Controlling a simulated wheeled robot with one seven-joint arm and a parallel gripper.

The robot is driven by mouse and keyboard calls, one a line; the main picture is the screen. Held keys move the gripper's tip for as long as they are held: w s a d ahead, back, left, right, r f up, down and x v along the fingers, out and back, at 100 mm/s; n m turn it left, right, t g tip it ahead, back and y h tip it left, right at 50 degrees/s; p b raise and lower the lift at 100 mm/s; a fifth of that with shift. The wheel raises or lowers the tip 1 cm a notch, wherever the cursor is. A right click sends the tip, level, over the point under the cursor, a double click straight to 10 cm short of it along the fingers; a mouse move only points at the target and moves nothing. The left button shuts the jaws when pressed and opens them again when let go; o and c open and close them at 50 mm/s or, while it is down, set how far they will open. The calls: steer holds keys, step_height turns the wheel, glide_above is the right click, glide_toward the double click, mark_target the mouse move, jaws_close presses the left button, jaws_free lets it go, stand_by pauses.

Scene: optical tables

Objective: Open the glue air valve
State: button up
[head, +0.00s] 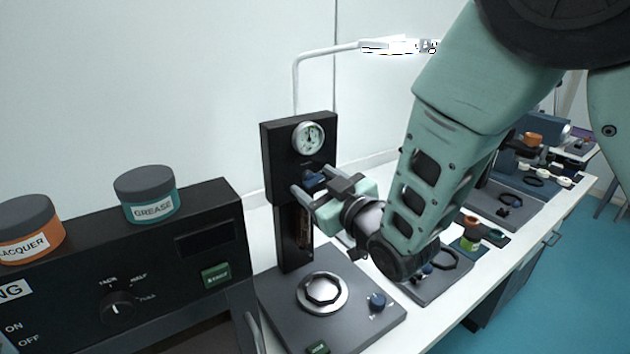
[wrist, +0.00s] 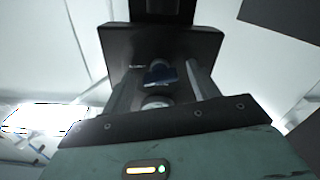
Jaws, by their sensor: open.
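A dark upright panel (head: 270,165) carries a round white gauge (head: 308,138). Below the gauge is a small blue valve handle (head: 313,181), which I take for the glue air valve; any label is too small to read. My gripper (head: 312,185) is at the panel with its fingers open, one on each side of the blue handle. In the wrist view the blue handle (wrist: 159,73) sits between the open fingers (wrist: 162,88), with gaps on both sides. The gripper partly hides the handle in the head view.
Below the panel is a dark base plate (head: 275,307) with a silver round chuck (head: 322,292) and a blue knob (head: 377,301). At left, a black box (head: 205,275) holds a grease jar (head: 147,195) and a lacquer jar (head: 28,230). A white lamp arm (head: 325,52) stands behind.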

steer(key=c, duration=1)
steer(key=b, duration=0.1)
steer(key=m+b, duration=0.1)
steer(key=b, duration=0.1)
steer(key=shift+d+f+m, duration=0.1)
steer(key=shift+f+m, duration=0.2)
steer(key=m+b, duration=0.1)
steer(key=b, duration=0.1)
steer(key=shift+r+m+b, duration=0.2)
steer(key=shift+m+b, duration=0.1)
steer(key=shift+m, duration=0.1)
steer(key=o, duration=1)
steer(key=shift+r, duration=0.1)
